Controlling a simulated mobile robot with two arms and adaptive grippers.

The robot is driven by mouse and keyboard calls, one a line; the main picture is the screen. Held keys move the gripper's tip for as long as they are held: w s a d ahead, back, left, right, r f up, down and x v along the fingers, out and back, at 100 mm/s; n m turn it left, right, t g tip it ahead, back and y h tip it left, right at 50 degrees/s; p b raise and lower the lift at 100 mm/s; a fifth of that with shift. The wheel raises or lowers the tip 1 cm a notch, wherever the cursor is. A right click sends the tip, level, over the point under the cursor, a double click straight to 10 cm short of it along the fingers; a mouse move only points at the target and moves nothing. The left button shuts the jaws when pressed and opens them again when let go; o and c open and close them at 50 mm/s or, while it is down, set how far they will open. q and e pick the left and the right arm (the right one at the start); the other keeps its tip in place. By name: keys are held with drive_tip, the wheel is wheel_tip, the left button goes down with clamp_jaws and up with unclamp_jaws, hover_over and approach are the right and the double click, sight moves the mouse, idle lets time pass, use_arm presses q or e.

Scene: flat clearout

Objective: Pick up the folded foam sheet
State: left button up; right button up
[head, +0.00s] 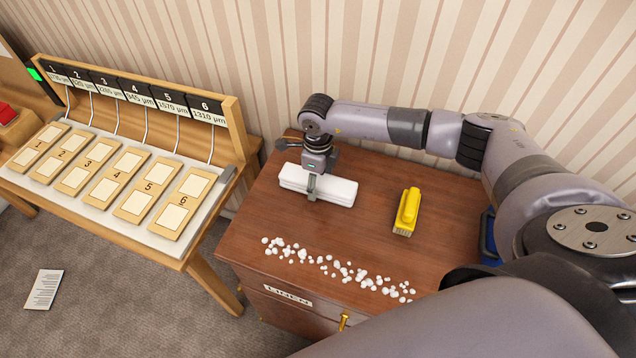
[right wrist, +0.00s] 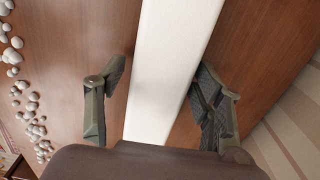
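The folded foam sheet (head: 337,189) is a white, long block lying on the brown wooden cabinet top, near its back left. In the right wrist view, the foam sheet (right wrist: 172,55) runs as a white strip up the middle. My right gripper (head: 312,187) is above the foam sheet, pointing down, with a finger showing across its near side. In the right wrist view, the right gripper (right wrist: 160,88) is open with one finger on each side of the sheet. A gap shows at the left finger; the right finger is very close to the sheet, contact unclear. My left gripper is not in view.
Several white foam crumbs (head: 340,270) lie along the front. A wooden rack (head: 150,165) with numbered plates stands at the left. A striped wall is close behind.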

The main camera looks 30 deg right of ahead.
drive_tip(key=c, duration=0.9)
drive_tip(key=shift+r, duration=0.1)
